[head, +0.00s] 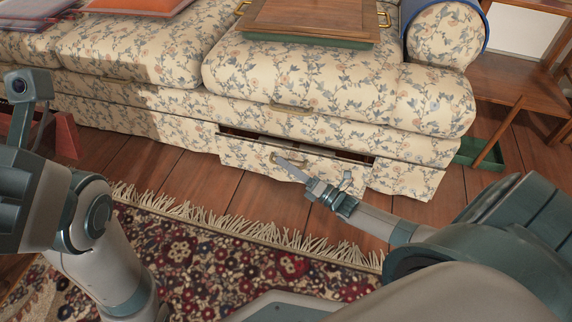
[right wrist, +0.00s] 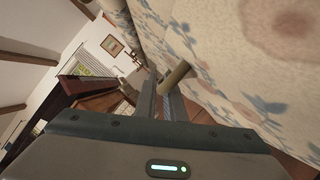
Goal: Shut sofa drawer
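The floral sofa (head: 330,110) fills the back of the head view. Its drawer (head: 235,156), low in the base, stands partly pulled out, with a dark gap along its top. The drawer has a brass-coloured handle (head: 290,160) on its front. My right gripper (head: 282,161) reaches in from the right, with its fingers at this handle. In the right wrist view the fingers (right wrist: 162,98) are close together and the handle (right wrist: 178,74) is at their tips. Whether they are closed on it is unclear. My left arm is at the left, with its fingers out of sight.
A wooden tray-like board (head: 310,18) lies on the sofa seat. A fringed patterned rug (head: 215,255) covers the floor in front, with bare planks (head: 190,178) between it and the sofa. A wooden side table (head: 515,85) and a green box (head: 470,152) stand at the right.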

